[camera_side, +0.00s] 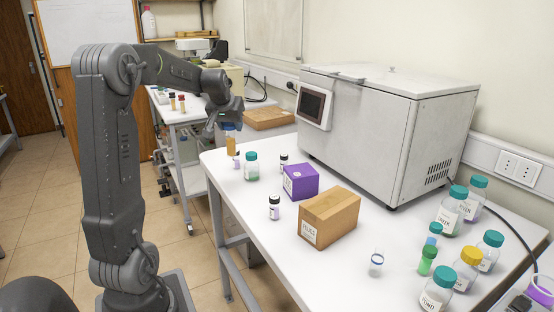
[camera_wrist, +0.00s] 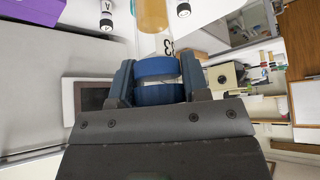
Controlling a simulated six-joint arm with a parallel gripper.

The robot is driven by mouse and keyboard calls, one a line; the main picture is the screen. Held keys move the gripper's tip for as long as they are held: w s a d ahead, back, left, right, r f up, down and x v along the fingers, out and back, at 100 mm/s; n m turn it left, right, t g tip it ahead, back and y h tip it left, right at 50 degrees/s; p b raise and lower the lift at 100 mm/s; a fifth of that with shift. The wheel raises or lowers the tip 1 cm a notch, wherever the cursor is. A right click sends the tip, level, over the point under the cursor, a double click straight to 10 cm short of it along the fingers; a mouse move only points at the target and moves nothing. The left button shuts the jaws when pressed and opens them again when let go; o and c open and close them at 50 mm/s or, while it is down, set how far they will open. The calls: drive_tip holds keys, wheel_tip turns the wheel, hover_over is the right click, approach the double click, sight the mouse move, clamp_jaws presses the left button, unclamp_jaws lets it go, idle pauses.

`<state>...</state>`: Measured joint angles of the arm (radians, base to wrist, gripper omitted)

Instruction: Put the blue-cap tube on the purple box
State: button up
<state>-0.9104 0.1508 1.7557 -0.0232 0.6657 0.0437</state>
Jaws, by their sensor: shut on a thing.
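My gripper (camera_side: 223,121) is shut on the blue-cap tube (camera_side: 231,145), which holds amber liquid and hangs upright below the jaws near the far left corner of the white table. In the wrist view my gripper (camera_wrist: 159,78) has a finger on each side of the blue cap, and the tube's amber body (camera_wrist: 152,14) runs out of the top of the picture. The purple box (camera_side: 301,182) stands on the table to the right of the tube and nearer the side camera. It also shows in the wrist view (camera_wrist: 32,10) at the top left corner.
Small vials (camera_side: 274,208) and a teal-capped bottle (camera_side: 251,167) stand around the purple box. A brown box (camera_side: 330,217) is right beside it. A large white machine (camera_side: 390,130) fills the back. Several capped bottles (camera_side: 452,212) stand at the right.

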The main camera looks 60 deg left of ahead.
drive_tip(key=w+d+r+m+t+h, duration=0.1)
drive_tip(key=w+d+r+m+h, duration=0.2)
drive_tip(key=w+r, duration=0.5)
drive_tip(key=w+d+f+y, duration=0.1)
drive_tip(key=w+d+f, duration=0.6)
drive_tip(key=w+f, duration=0.4)
drive_tip(key=shift+w+d+f, duration=0.15)
drive_tip(key=shift+f, duration=0.7)
drive_tip(key=shift+f, duration=0.1)
drive_tip(key=o, duration=0.9)
drive_tip(key=shift+o, duration=0.2)
